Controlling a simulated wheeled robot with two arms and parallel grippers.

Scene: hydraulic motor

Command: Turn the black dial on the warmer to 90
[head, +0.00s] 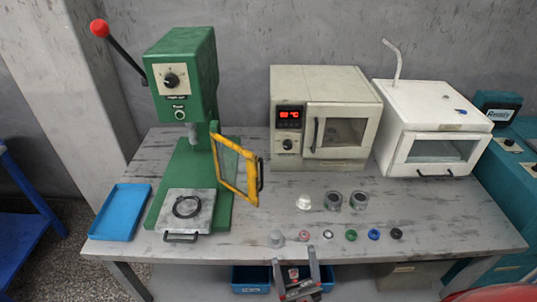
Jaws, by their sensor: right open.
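The warmer (318,82) is a beige box with a glass door at the back middle of the table, and its door looks closed. Its black dial (287,144) sits low on the left panel, below a lit red display (289,114) that is too small to read surely. The dial's pointer setting is also too small to tell. My right gripper (294,256) is at the bottom middle, by the table's front edge, with its fingers apart and nothing between them. It is well in front of the warmer and not touching the dial. My left gripper is out of view.
A green press (185,52) with a yellow-framed guard (236,170) stands left, beside a blue tray (119,212). A white box (433,105) stands right. Several small parts, including a green one (351,235), lie between my right gripper and the warmer.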

